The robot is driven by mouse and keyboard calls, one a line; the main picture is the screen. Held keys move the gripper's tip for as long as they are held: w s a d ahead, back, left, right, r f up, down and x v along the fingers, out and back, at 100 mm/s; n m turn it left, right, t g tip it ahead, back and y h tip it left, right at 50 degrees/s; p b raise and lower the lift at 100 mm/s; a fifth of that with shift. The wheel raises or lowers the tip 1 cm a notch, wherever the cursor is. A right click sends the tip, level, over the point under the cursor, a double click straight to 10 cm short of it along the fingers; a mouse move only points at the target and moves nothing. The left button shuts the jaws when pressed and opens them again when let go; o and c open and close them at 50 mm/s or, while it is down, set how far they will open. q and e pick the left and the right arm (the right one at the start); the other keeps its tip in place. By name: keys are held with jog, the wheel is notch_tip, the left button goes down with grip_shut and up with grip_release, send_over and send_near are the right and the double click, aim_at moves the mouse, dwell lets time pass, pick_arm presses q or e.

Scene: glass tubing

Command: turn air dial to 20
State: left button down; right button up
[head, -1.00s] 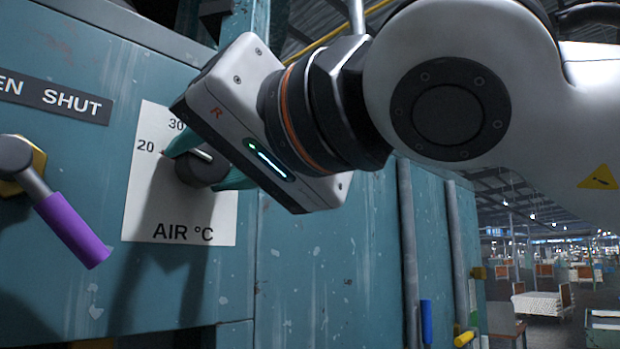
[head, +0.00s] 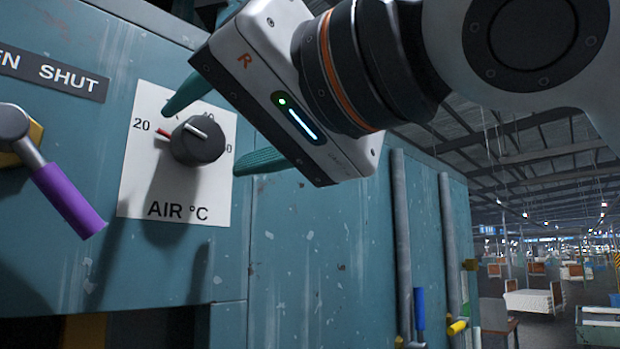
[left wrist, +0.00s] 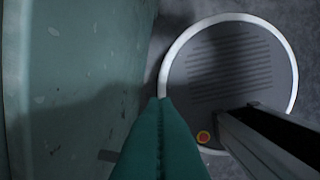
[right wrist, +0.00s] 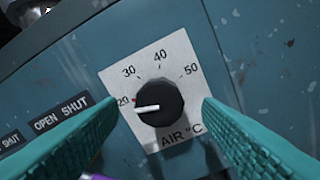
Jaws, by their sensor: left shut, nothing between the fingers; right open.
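The air dial (head: 197,141) is a dark round knob on a white plate (head: 140,195) marked "AIR °C", fixed to the teal panel. In the right wrist view the dial (right wrist: 161,104) has a white pointer line directed left and slightly down, just below the small red mark beside 20. My right gripper (head: 203,139) is open. Its teal fingers are on either side of the dial, apart from it, and in the right wrist view the gripper (right wrist: 160,103) is centred over the knob. My left gripper (left wrist: 161,105) is shut and empty, outside the head view.
A lever with a purple handle (head: 68,200) sticks out left of the plate, under the "SHUT" sign (head: 67,78). Vertical pipes (head: 403,235) and blue and yellow handles (head: 419,308) are to the right. In the left wrist view a round grey disc (left wrist: 235,65) is below.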

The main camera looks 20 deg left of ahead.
jog(key=b+v, duration=0.3)
jog(key=v, duration=0.6)
jog(key=shift+d, duration=0.1)
